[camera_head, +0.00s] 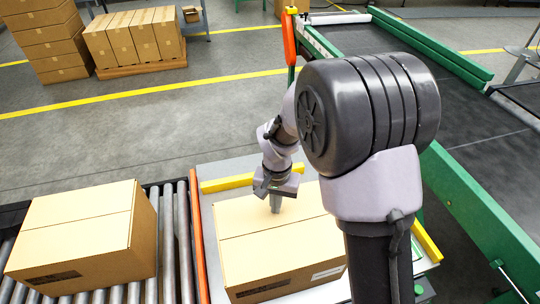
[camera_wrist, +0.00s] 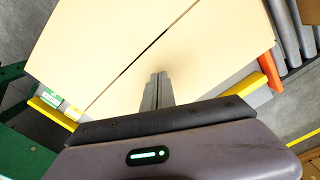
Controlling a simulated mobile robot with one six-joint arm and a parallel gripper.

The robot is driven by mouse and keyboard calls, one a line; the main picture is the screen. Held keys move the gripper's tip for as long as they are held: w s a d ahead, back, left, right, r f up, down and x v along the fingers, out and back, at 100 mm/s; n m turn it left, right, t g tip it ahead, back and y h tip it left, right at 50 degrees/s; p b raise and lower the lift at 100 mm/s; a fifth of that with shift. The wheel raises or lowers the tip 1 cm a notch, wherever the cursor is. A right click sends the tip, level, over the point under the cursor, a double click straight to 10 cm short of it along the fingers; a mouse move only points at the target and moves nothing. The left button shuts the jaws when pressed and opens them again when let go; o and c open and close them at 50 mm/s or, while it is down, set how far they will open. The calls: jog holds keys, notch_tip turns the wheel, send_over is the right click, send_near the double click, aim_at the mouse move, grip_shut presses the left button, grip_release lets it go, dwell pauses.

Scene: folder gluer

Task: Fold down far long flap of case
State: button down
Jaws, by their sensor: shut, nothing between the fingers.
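The case (camera_head: 262,262) is a brown cardboard box on the work table in front of me, partly hidden by my arm. Its two long flaps lie about flat across the top with a thin dark seam between them. The far long flap (camera_head: 240,212) is the part beyond the seam; it also shows in the wrist view (camera_wrist: 120,105). My gripper (camera_head: 275,207) is shut and empty, fingers pointing down at the far flap. In the wrist view the fingertips (camera_wrist: 158,77) are over that flap close to the seam; I cannot tell whether they touch it.
A closed case (camera_head: 75,235) stands on the roller conveyor (camera_head: 170,240) at left. A yellow bar (camera_head: 225,184) lies behind the case and an orange rail (camera_head: 199,240) runs at its left. A green-framed belt machine (camera_head: 470,200) is at right. Stacked boxes (camera_head: 135,40) stand far back.

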notch_tip(320, 180, up, 9)
jog(key=p, duration=0.7)
jog(key=shift+r, duration=0.1)
jog(key=s+d+r+t+y+b, duration=0.1)
jog(key=s+d+r+t, duration=0.1)
jog(key=s+r, duration=0.5)
jog(key=s+d+r+t+b, duration=0.1)
jog(key=s+d+r+t, duration=0.2)
jog(key=r, duration=0.6)
jog(key=s+r+m+y, duration=0.1)
jog(key=s, duration=0.8)
jog(key=shift+d+r+t, duration=0.2)
jog(key=shift+r+t, duration=0.1)
jog(key=shift+r, duration=0.05)
jog(key=shift+s, duration=0.1)
